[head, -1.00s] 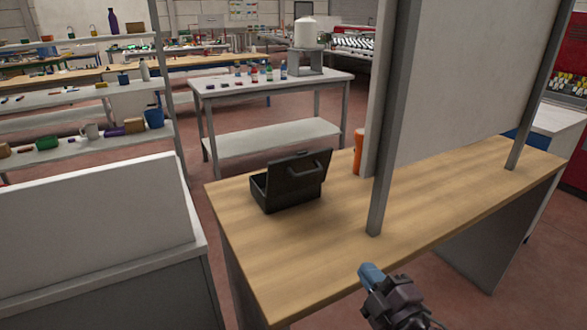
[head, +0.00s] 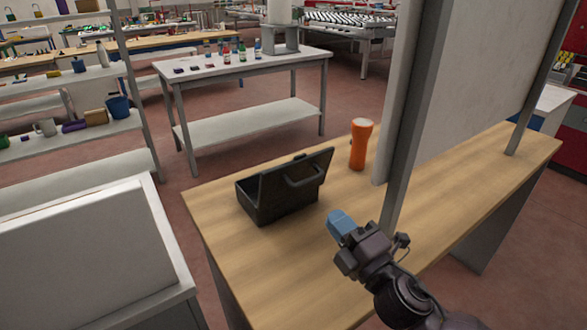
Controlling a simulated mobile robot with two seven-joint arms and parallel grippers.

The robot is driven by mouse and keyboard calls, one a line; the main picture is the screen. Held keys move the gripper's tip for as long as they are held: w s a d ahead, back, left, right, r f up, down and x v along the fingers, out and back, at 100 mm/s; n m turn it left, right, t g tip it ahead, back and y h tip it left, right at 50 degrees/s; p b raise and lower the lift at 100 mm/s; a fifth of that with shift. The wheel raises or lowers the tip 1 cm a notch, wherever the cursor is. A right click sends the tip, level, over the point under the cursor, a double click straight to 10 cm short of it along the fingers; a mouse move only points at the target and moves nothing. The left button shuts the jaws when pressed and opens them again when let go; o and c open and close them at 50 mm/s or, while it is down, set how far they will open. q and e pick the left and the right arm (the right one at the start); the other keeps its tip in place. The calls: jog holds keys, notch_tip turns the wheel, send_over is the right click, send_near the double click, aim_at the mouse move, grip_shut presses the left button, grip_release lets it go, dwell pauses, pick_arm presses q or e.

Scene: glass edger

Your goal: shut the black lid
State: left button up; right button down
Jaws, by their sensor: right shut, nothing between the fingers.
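A black case (head: 277,206) stands on the wooden table, left of the grey post. Its black lid (head: 297,177) is open, raised and tilted, with a handle on the side facing me. My right gripper (head: 339,222), with blue fingertips, is shut and empty. In the picture it is just below and right of the case, apart from it and over the table. My left gripper is not in view.
The wooden table (head: 240,258) has bare room in front of the case. An orange cylinder (head: 360,147) stands behind and right of it. A grey post (head: 410,120) with a white panel (head: 480,80) rises close to my right arm.

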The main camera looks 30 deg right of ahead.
aim_at(293, 166)
jog(key=p+x, duration=0.2)
jog(key=x, duration=0.9)
jog(key=shift+w+r, duration=0.15)
jog(key=shift+w, duration=0.15)
jog(key=shift+x, duration=0.75)
jog(key=shift+w, duration=0.1)
